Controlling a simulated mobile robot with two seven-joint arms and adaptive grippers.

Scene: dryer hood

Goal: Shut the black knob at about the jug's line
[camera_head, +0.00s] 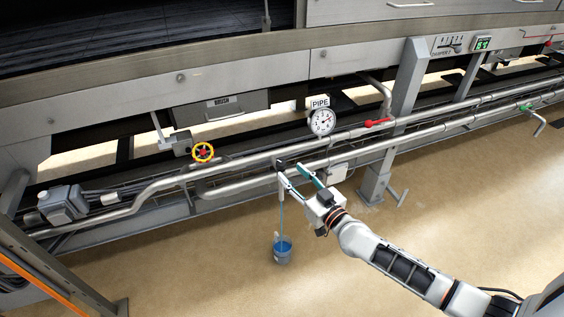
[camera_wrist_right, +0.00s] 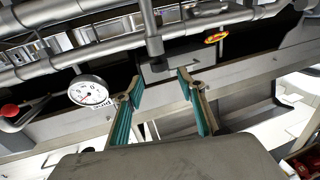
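The black knob (camera_head: 279,163) shows as a small dark piece on the front pipe in the head view, just beyond my right gripper's fingertips. My right gripper (camera_head: 290,171) is open, with nothing seen between its teal-lined fingers. In the right wrist view, my right gripper (camera_wrist_right: 160,82) is spread below a short grey pipe stub (camera_wrist_right: 151,30); I cannot clearly pick out the knob there. The jug (camera_head: 282,252), holding blue liquid, stands on the floor below the gripper. A thin pale blue stream (camera_head: 281,215) runs down to it. My left gripper is not in view.
Parallel steel pipes (camera_head: 240,186) run along the machine. A PIPE gauge (camera_head: 322,122) and a red lever (camera_head: 376,123) are to the right, by a grey post (camera_head: 407,85). The floor in front is mostly clear.

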